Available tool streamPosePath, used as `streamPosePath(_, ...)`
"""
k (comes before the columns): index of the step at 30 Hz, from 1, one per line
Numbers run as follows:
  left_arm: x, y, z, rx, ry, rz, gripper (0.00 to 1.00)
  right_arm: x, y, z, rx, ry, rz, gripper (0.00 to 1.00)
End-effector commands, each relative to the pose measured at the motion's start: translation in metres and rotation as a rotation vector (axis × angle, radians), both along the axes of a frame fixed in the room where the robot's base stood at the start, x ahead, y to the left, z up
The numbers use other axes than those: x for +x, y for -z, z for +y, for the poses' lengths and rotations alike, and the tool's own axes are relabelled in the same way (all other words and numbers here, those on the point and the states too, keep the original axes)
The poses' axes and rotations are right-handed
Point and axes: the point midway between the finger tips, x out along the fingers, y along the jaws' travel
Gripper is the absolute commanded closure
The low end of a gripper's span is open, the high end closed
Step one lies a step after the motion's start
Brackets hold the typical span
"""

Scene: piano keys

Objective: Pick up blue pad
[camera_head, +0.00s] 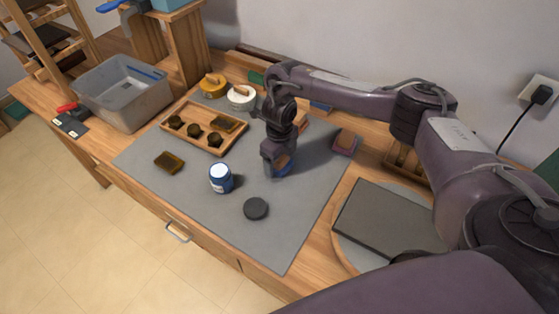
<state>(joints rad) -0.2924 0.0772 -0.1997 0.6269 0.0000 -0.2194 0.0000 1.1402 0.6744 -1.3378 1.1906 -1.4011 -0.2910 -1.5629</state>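My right gripper (276,168) points down over the grey mat (200,215), with its fingertips at a small blue pad (284,162). Most of the pad is hidden by the gripper, and a brownish edge of it shows. The pad seems to be at mat level, but I cannot tell whether the fingers are closed on it. My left gripper is not in view.
A blue jar (221,179) with a white lid and a dark round disc (256,208) stand nearby. A wooden tray (187,143) holds dark pieces. A pinkish pad (345,142) lies right of the gripper. The mat's front is mostly clear.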

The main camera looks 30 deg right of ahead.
Motion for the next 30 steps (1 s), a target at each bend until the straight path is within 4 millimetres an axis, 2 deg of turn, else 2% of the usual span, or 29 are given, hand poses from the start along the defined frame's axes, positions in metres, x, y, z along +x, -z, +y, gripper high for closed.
streamPosePath(1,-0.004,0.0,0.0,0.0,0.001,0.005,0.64,0.0,0.0,0.0,0.0,0.0,0.0,0.33)
streamPosePath(9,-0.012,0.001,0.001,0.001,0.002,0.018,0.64,0.0,0.0,0.0,0.0,0.0,0.0,0.67)
streamPosePath(17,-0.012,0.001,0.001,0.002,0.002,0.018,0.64,0.0,-0.002,0.0,0.0,0.0,-0.001,0.67)
streamPosePath(23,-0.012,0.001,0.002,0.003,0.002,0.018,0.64,0.001,-0.016,0.0,0.001,-0.001,-0.003,0.67)
streamPosePath(26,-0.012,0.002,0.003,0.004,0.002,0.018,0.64,0.001,-0.032,0.0,0.001,-0.001,-0.004,0.67)
streamPosePath(30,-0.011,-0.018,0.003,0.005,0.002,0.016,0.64,0.003,-0.077,-0.001,-0.003,-0.002,-0.009,0.67)
